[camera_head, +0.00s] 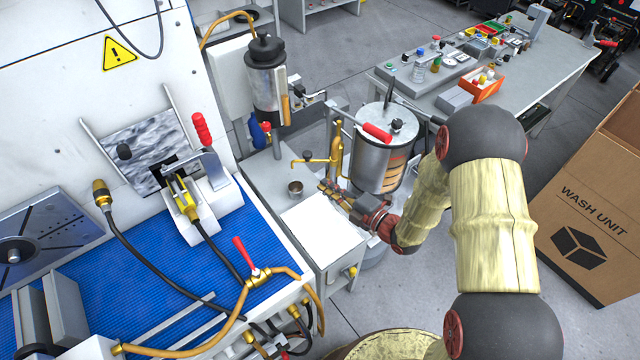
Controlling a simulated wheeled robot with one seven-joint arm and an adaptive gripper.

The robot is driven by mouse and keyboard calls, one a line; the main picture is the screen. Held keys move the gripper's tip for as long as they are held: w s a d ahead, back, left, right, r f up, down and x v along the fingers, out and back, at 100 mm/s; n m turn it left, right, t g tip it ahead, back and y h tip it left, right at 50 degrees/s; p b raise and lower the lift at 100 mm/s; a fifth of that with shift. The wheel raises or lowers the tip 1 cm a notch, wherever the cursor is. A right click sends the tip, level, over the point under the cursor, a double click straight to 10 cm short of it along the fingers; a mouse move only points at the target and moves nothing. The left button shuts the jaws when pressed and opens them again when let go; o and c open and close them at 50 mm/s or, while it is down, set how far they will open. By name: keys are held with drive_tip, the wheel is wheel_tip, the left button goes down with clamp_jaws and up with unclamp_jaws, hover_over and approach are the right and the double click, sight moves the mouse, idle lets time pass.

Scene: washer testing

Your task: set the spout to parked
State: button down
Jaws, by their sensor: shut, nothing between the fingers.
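The brass spout (313,161) stands at the back of the small white side bench. Its thin arm reaches left from an upright brass column (337,150), and its tip is near a small metal cup (295,188). My gripper (324,187) is shut and empty, just below and in front of the spout's arm, to the right of the cup. It looks close to the column, but I cannot tell whether it touches it. The column's lower part is hidden behind my gripper.
A steel tank with a red handle (378,150) stands right behind my gripper. A white sheet (322,232) lies on the side bench in front. The blue-matted washer bench (150,255) with hoses is at left. A cardboard box (585,225) stands at right.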

sight(313, 161)
drive_tip(key=w+a+f+b, duration=0.1)
drive_tip(key=w+a+b, duration=0.1)
drive_tip(key=w+a, duration=0.3)
drive_tip(key=shift+w+f+b, duration=0.2)
drive_tip(key=shift+w+b, duration=0.2)
drive_tip(key=shift+w, duration=1.9)
drive_tip(key=shift+a, duration=0.15)
drive_tip(key=shift+w+a+p, duration=0.4)
drive_tip(key=shift+w+p, duration=0.4)
drive_tip(key=shift+p, duration=0.1)
